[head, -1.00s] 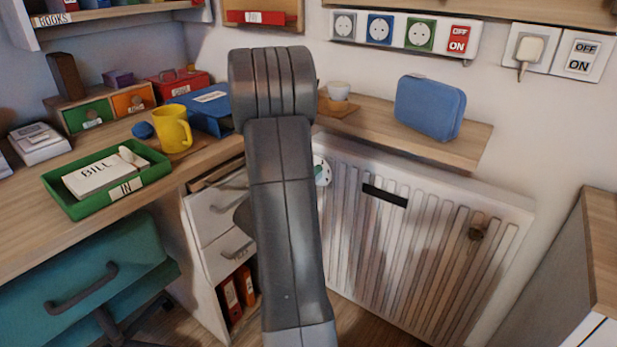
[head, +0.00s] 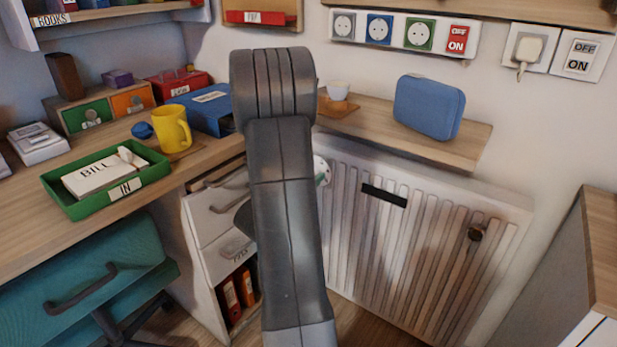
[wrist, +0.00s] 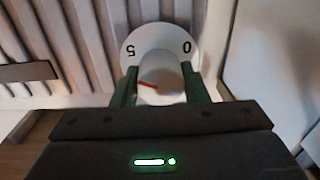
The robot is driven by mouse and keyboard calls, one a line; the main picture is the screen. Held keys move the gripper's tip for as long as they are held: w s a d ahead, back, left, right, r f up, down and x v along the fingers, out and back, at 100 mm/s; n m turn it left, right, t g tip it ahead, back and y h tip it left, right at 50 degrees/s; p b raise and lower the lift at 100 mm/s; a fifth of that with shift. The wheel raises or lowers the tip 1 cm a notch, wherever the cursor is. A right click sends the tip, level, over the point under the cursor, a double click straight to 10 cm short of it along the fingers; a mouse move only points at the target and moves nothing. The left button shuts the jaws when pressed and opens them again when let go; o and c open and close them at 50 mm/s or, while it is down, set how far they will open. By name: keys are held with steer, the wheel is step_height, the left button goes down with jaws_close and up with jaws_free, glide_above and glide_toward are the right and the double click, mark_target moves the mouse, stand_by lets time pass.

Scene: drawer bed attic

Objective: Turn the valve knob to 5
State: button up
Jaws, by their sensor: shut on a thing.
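In the wrist view the valve knob (wrist: 161,84) is a pale round cap in front of a white dial plate (wrist: 160,42). The dial shows a 5 at its left and a 0 at its right, both upside down in the picture. A red mark on the knob points left and slightly up, to a spot below the 5. My gripper (wrist: 160,90) is shut on the knob, with one green finger on each side. In the head view part of the dial (head: 322,171) shows beside my arm; the knob and my gripper are hidden behind the arm.
The white ribbed radiator (head: 400,225) stands behind and right of my arm. A wooden shelf (head: 440,140) above it holds a blue case (head: 429,106) and a cup (head: 338,90). A desk with a green tray (head: 75,200) and a yellow mug (head: 171,128) lies left.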

steer(key=shift+m, duration=0.7)
steer(key=o, duration=1)
steer(key=shift+c, duration=0.2)
steer(key=shift+s, duration=0.1)
steer(key=p+v, duration=0.1)
steer(key=v, duration=1.2)
steer(key=shift+s+a, duration=0.25)
steer(key=shift+a, duration=0.05)
steer(key=shift+f, duration=0.1)
steer(key=b+x, duration=0.1)
steer(key=x, duration=1.3)
steer(key=shift+s, duration=0.15)
